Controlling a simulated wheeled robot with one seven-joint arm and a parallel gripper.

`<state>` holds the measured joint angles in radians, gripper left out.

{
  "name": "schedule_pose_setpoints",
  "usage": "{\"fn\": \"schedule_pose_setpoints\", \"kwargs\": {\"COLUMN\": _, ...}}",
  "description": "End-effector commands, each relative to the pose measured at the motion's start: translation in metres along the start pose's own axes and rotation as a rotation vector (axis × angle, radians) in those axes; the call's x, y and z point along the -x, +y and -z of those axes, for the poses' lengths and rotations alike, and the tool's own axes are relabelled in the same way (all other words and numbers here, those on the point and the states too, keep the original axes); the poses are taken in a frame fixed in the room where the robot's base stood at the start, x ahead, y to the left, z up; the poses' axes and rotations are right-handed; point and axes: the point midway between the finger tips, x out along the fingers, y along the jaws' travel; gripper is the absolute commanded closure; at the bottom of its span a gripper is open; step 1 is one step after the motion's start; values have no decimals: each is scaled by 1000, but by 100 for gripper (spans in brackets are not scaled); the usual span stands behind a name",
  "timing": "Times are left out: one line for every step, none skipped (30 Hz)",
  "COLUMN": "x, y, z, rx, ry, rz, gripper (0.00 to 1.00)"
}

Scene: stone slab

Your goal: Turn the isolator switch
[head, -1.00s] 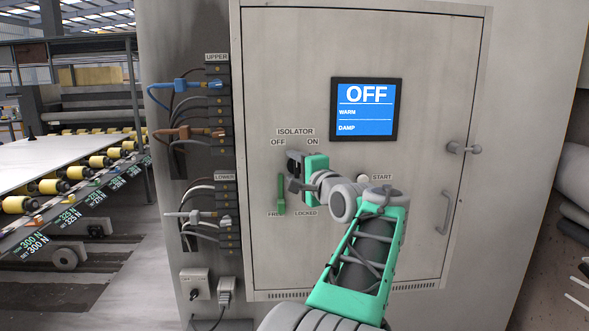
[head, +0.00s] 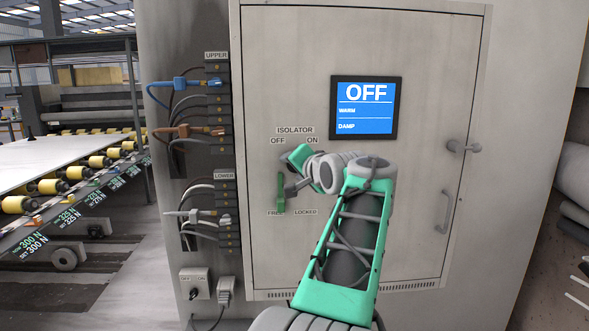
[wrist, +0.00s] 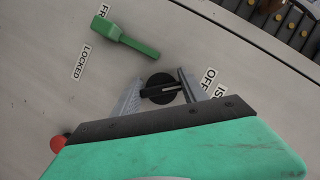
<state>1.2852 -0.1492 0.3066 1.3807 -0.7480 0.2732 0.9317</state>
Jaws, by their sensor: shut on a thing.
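The isolator switch is a round black knob (wrist: 160,87) with a raised bar on the grey cabinet door. In the wrist view my gripper (wrist: 161,92) has its two grey fingers on either side of the knob's bar, shut on it. In the head view my gripper (head: 291,174) is at the door under the ISOLATOR label (head: 295,130) and hides the knob, so its exact angle is unclear there. A green lever (head: 281,193) stands beside the gripper above the FREE label; it also shows in the wrist view (wrist: 125,38). The screen (head: 366,107) reads OFF, WARM, DAMP.
Plugs and cables (head: 205,105) line the panel left of the door. A door handle (head: 444,212) and a knob-ended latch (head: 463,147) stick out on the right. A small red round part (wrist: 57,144) shows at lower left in the wrist view.

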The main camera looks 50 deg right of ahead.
Motion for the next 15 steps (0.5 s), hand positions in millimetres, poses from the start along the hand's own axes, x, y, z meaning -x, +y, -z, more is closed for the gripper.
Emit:
{"fn": "schedule_pose_setpoints", "kwargs": {"x": 0, "y": 0, "z": 0, "rx": 6, "ry": 0, "rz": -2, "gripper": 90}}
{"fn": "schedule_pose_setpoints", "kwargs": {"x": 0, "y": 0, "z": 0, "rx": 8, "ry": 0, "rz": -3, "gripper": 90}}
{"fn": "schedule_pose_setpoints", "kwargs": {"x": 0, "y": 0, "z": 0, "rx": 10, "ry": 0, "rz": -4, "gripper": 90}}
{"fn": "schedule_pose_setpoints", "kwargs": {"x": 0, "y": 0, "z": 0, "rx": 12, "ry": 0, "rz": -5, "gripper": 90}}
{"fn": "schedule_pose_setpoints", "kwargs": {"x": 0, "y": 0, "z": 0, "rx": 12, "ry": 0, "rz": -5, "gripper": 90}}
{"fn": "schedule_pose_setpoints", "kwargs": {"x": 0, "y": 0, "z": 0, "rx": 13, "ry": 0, "rz": -6, "gripper": 90}}
{"fn": "schedule_pose_setpoints", "kwargs": {"x": 0, "y": 0, "z": 0, "rx": 13, "ry": 0, "rz": -6, "gripper": 90}}
{"fn": "schedule_pose_setpoints", "kwargs": {"x": 0, "y": 0, "z": 0, "rx": 13, "ry": 0, "rz": -6, "gripper": 90}}
{"fn": "schedule_pose_setpoints", "kwargs": {"x": 0, "y": 0, "z": 0, "rx": 13, "ry": 0, "rz": -6, "gripper": 90}}
{"fn": "schedule_pose_setpoints", "kwargs": {"x": 0, "y": 0, "z": 0, "rx": 13, "ry": 0, "rz": -6, "gripper": 90}}
{"fn": "schedule_pose_setpoints", "kwargs": {"x": 0, "y": 0, "z": 0, "rx": 13, "ry": 0, "rz": -6, "gripper": 90}}
{"fn": "schedule_pose_setpoints", "kwargs": {"x": 0, "y": 0, "z": 0, "rx": 13, "ry": 0, "rz": -6, "gripper": 90}}
{"fn": "schedule_pose_setpoints", "kwargs": {"x": 0, "y": 0, "z": 0, "rx": 13, "ry": 0, "rz": -6, "gripper": 90}}
{"fn": "schedule_pose_setpoints", "kwargs": {"x": 0, "y": 0, "z": 0, "rx": 13, "ry": 0, "rz": -6, "gripper": 90}}
{"fn": "schedule_pose_setpoints", "kwargs": {"x": 0, "y": 0, "z": 0, "rx": 13, "ry": 0, "rz": -6, "gripper": 47}}
